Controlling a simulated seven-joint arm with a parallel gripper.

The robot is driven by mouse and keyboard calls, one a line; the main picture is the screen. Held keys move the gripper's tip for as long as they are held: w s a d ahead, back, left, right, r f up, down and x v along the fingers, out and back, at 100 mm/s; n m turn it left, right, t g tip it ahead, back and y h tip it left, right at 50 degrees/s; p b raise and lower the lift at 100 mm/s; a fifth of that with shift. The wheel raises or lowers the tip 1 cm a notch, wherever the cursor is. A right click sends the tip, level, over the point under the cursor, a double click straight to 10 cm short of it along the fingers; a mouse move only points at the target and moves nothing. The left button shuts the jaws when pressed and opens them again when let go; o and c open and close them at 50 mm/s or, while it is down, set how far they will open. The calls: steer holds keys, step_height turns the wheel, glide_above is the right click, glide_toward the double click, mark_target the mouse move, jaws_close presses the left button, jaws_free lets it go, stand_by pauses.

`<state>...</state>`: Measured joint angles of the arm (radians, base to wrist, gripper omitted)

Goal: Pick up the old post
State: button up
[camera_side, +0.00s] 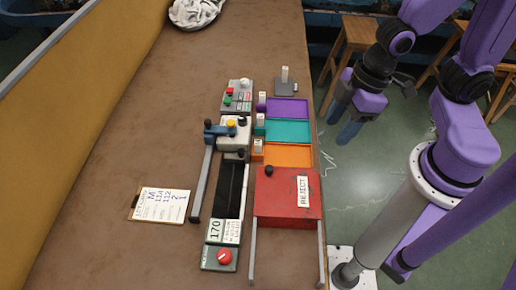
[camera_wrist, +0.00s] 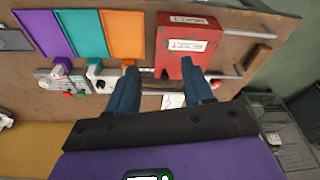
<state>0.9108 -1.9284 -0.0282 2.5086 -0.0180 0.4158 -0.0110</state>
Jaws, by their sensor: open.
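No label marks an old post, so I cannot tell for sure which thing it is. A pale upright post (camera_side: 285,74) stands on a dark grey base (camera_side: 286,88) at the back of the bench, behind the purple tray. In the wrist view only a grey plate (camera_wrist: 14,40) shows at the left edge, perhaps that base. My gripper (camera_side: 344,117) is open and empty, off the bench's right edge. Its two blue fingers are spread in the wrist view (camera_wrist: 160,68).
Purple (camera_side: 287,108), teal (camera_side: 287,130) and orange (camera_side: 288,155) trays line the right edge. A red REJECT box (camera_side: 280,190) stands in front of them. A machine with levers (camera_side: 232,133) and a control box (camera_side: 237,95) stand to their left. The bench's left is mostly clear.

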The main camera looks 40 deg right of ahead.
steer(key=w+a+f+t+y, duration=0.2)
steer(key=w+a+f+y, duration=0.15)
steer(key=w+f, duration=0.35)
steer(key=m+t+y, duration=0.2)
steer(key=t, duration=0.2)
glide_toward(260, 143)
steer(key=shift+s+a+f, duration=0.1)
steer(key=shift+a+f, duration=0.95)
steer(key=shift+a, duration=0.2)
steer(key=shift+d+f+m+t+y, duration=0.3)
steer(key=shift+d+t+y, duration=0.1)
steer(key=shift+d+y, duration=0.2)
steer(key=shift+w+d+t, duration=0.25)
steer(key=shift+d+t, duration=0.25)
steer(key=shift+y, duration=0.25)
steer(key=shift+x, duration=3.7)
steer(key=shift+r, duration=0.15)
jaws_close()
